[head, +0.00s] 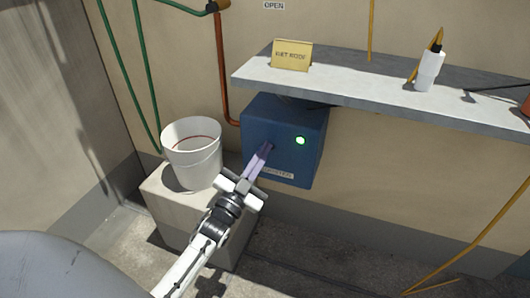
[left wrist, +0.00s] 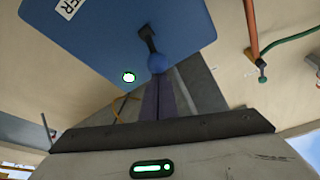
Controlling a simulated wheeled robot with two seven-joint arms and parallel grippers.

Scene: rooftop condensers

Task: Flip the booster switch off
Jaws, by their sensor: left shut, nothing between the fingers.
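The blue booster box (head: 310,165) hangs on the wall under the shelf, with a lit green lamp (head: 300,140) on its front. In the left wrist view the booster switch (left wrist: 157,62) is a dark lever with a blue ball end, sticking out of the blue box (left wrist: 110,40). The green lamp (left wrist: 128,77) shows lit beside it. My left gripper (head: 267,148) is shut and empty, its fingertips at the box front by the switch. In the left wrist view its fingers (left wrist: 157,88) reach the ball; I cannot tell whether they touch. My right gripper is not in view.
A white bucket (head: 192,153) stands on a pale block (head: 165,200) left of the box. The shelf (head: 370,90) above holds a yellow sign (head: 291,55) and a white bottle (head: 428,72). Green hoses (head: 150,75) and a copper pipe (head: 222,70) run down the wall.

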